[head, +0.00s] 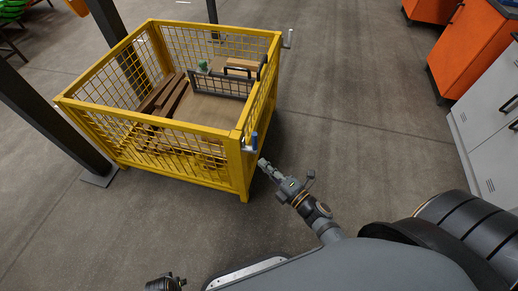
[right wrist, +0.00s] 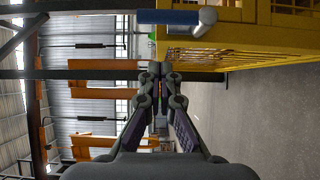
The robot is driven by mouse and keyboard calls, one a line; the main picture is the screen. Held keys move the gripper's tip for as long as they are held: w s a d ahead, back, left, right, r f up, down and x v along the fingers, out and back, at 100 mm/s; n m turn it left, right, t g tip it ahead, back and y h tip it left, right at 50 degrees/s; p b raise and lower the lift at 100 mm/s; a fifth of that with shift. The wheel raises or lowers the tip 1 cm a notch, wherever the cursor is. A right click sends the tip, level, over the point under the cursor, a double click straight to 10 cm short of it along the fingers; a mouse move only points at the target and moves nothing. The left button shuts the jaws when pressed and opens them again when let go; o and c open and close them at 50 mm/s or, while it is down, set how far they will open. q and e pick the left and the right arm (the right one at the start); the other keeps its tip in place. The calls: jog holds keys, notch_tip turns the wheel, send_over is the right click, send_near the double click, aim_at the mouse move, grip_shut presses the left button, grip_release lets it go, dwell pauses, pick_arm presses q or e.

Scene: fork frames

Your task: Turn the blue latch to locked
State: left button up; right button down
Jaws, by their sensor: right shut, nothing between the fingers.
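The blue latch (head: 254,140) sits on the near right corner post of the yellow mesh crate (head: 190,127). In the right wrist view the blue latch (right wrist: 168,17) lies across the top, with a pale grey rounded end at its right. My right gripper (head: 263,163) is shut and empty, just below and right of the latch in the head view. Its closed fingertips (right wrist: 160,70) show apart from the latch in the wrist view. A dark part at the bottom edge of the head view may be my left gripper (head: 165,284); its fingers cannot be made out.
The crate holds brown bars (head: 163,95) and a dark wire basket (head: 222,84). A grey handle (head: 288,39) sticks out at its far right corner. A dark post (head: 55,120) stands left. Orange (head: 468,50) and grey cabinets (head: 487,118) stand right. Floor between is clear.

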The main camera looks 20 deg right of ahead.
pick_arm(q)
jog(key=shift+s+f, duration=0.1)
jog(key=shift+f, duration=0.05)
pick_arm(e)
jog(key=w, duration=0.7)
jog(key=shift+d, duration=0.15)
